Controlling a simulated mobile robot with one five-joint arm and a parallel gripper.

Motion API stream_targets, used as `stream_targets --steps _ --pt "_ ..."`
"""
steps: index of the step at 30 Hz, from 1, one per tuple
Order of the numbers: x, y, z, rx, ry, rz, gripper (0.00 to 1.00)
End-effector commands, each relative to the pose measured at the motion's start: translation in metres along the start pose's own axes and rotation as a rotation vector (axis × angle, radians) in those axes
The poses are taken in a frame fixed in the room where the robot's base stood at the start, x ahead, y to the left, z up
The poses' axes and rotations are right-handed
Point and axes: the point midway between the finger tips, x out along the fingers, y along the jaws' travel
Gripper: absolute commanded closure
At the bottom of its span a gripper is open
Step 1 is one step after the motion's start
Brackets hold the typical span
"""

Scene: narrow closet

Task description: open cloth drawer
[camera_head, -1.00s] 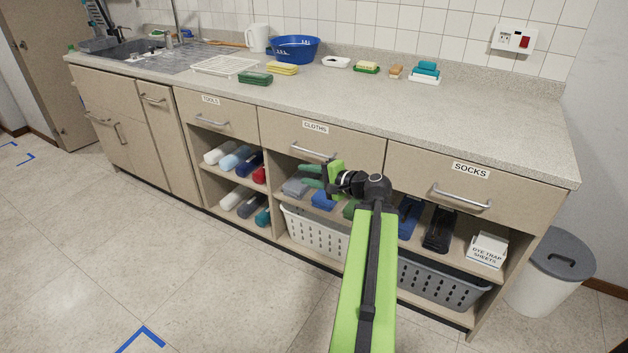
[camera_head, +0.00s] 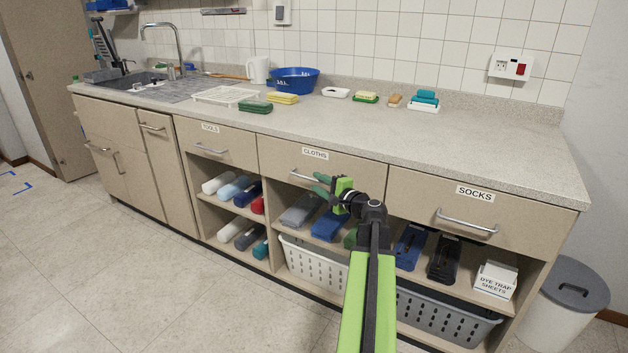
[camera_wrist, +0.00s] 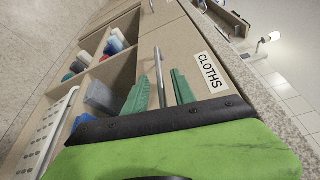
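The cloths drawer (camera_head: 350,167) is the middle of three drawers under the counter. Its front is flush with its neighbours, so it is shut. The label CLOTHS shows on it, also in the wrist view (camera_wrist: 209,72). Its metal bar handle (camera_head: 303,176) is partly hidden behind my gripper (camera_head: 321,183). In the wrist view the handle (camera_wrist: 160,76) appears between the two green fingers of my gripper (camera_wrist: 160,88), with a gap on each side. The fingers are apart and hold nothing. I cannot tell whether either finger touches the drawer front.
The tools drawer (camera_head: 230,146) is on the left and the socks drawer (camera_head: 520,216) on the right, both shut. Open shelves below hold rolled cloths, brushes and baskets (camera_head: 312,266). A grey-lidded bin (camera_head: 572,290) stands at the right. The floor in front is clear.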

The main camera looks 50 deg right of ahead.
Motion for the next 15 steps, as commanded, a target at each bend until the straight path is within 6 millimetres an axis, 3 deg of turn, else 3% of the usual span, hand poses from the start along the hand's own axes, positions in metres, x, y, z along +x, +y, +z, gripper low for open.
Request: stream_targets --steps 1,6,15 --pt "0.014 0.001 -0.001 0.000 -0.004 0.001 0.68" --pt "0.038 0.000 0.000 0.000 -0.003 0.001 0.68" --pt "0.045 0.000 0.001 -0.001 -0.001 0.000 0.68"
